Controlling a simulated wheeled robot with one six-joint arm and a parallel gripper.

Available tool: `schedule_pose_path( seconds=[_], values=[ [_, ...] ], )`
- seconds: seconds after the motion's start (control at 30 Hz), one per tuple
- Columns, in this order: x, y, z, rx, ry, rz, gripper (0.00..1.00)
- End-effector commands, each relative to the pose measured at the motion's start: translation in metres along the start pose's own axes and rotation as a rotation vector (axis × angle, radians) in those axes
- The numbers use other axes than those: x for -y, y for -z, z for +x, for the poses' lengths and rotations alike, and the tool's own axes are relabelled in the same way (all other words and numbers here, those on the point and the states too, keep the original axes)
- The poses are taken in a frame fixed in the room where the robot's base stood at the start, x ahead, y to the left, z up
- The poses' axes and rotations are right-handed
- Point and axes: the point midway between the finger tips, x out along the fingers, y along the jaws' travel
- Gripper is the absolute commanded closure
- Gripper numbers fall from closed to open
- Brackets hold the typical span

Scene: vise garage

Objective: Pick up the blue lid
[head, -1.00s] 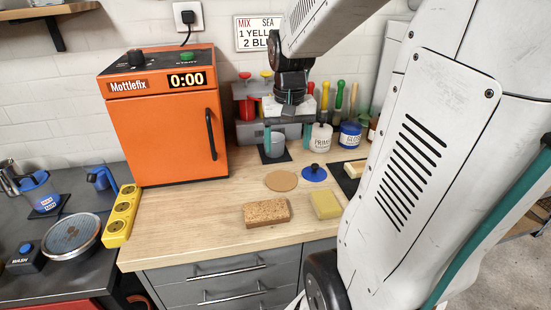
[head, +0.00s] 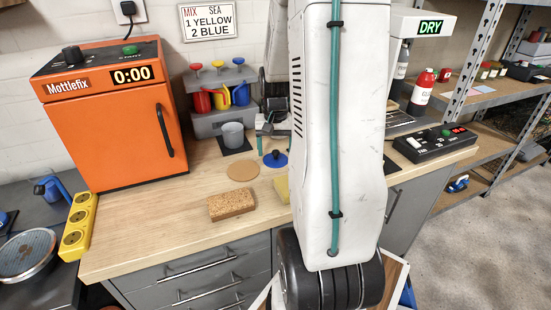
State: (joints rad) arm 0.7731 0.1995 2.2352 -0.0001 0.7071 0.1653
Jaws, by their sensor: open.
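The blue lid (head: 275,159), a round disc with a raised knob, lies on the wooden worktop right of a cork disc. My gripper (head: 273,143) is pointing down just above and behind the lid in the picture, with its teal-edged fingers apart and nothing seen between them. I cannot tell its exact height over the lid. My arm hides part of the gripper and the worktop to its right.
A grey cup (head: 233,136) stands on a dark mat left of my gripper. The cork disc (head: 243,171), a cork block (head: 231,204) and a partly hidden yellow sponge (head: 281,188) lie nearby. An orange oven (head: 117,132) stands at the left.

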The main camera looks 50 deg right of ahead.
Motion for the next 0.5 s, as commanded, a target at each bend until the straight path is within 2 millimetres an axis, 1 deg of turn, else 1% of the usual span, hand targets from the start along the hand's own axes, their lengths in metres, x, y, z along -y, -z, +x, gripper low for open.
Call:
schedule_pose_path(
  seconds=[0.03, 0.1, 0.37, 0.47, 0.5],
  values=[
    [-0.0003, -0.0004, 0.0068, 0.003, 0.000, 0.000, 0.27],
    [-0.0004, -0.0003, 0.0125, 0.002, 0.000, 0.000, 0.27],
    [-0.0005, -0.0001, 0.0147, 0.000, 0.000, 0.000, 0.27],
    [-0.0006, -0.0001, 0.0146, 0.000, 0.000, 0.000, 0.52],
    [-0.0006, 0.0000, 0.0145, 0.000, 0.000, 0.000, 0.63]
  ],
)
